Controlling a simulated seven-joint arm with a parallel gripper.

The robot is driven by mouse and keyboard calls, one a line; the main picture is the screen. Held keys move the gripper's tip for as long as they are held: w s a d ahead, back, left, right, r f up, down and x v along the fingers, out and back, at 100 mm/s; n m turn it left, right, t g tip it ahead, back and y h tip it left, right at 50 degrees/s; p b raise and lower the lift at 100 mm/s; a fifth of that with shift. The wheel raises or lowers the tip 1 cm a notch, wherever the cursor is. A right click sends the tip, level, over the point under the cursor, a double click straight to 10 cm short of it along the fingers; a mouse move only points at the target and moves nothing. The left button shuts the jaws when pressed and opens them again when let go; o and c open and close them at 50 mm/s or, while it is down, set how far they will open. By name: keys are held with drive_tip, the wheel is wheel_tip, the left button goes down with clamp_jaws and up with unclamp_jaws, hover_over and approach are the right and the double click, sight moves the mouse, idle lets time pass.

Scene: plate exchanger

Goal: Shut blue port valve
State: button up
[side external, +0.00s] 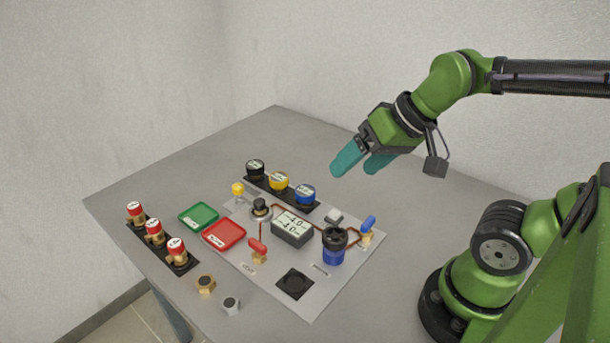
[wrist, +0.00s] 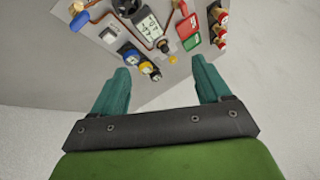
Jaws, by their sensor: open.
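The blue port valve (side external: 367,225) has a blue lever handle on a brass body. It stands at the right corner of the grey panel (side external: 312,303) in the side view, and its blue handle shows at the upper left of the wrist view (wrist: 79,21). The handle looks tilted upward in the side view; whether the valve is open or shut I cannot tell. My gripper (side external: 358,167) is high above the back of the panel, with teal fingers apart and nothing between them. The fingers also show in the wrist view (wrist: 160,85), away from the valve.
A blue-based cylinder with a black top (side external: 334,246) stands beside the valve. A display block (side external: 291,228) sits mid-panel, with a red-handled valve (side external: 258,248) in front. Black, yellow and blue capped fittings (side external: 280,182) line the back. Green (side external: 199,217) and red trays (side external: 224,235) lie left.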

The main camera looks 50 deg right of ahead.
sight(369, 221)
drive_tip(key=shift+w+d+f+n+g+h, duration=1)
drive_tip(key=shift+w+d+f+n+g, duration=1.05)
drive_tip(key=shift+w+d+g, duration=2.85)
drive_tip(key=shift+g, duration=0.6)
drive_tip(key=x, duration=0.5)
drive_tip(key=s+x, duration=0.1)
drive_tip(key=x, duration=0.5)
drive_tip(key=s+a+x, duration=0.1)
drive_tip(key=x, duration=0.5)
drive_tip(key=shift+r, duration=0.3)
drive_tip(key=shift+c, duration=0.4)
drive_tip(key=c, duration=1)
